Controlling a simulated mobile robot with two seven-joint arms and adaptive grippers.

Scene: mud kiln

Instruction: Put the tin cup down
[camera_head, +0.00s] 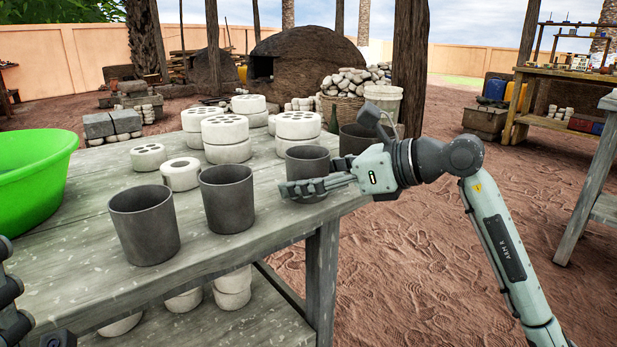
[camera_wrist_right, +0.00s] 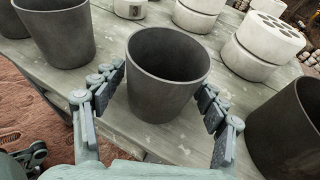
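A dark grey cup (camera_head: 307,160) stands near the right front edge of the grey wooden table (camera_head: 262,222). In the right wrist view this cup (camera_wrist_right: 166,75) sits upright between the two fingers, its base seeming to rest on the table. My right gripper (camera_head: 308,188) reaches in from the right, its fingers spread either side of the cup. A strip of table shows between the left finger and the cup; the right finger is very close to it, and I cannot tell if it touches. In the wrist view this gripper (camera_wrist_right: 160,98) looks open. My left gripper (camera_head: 14,310) shows only partly at the lower left.
Two similar cups (camera_head: 145,225) (camera_head: 227,197) stand to the left, and another (camera_head: 357,138) stands behind my right gripper. White perforated blocks (camera_head: 226,138) stand stacked at the back. A green basin (camera_head: 32,178) is at the left. Bare table shows between the cups.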

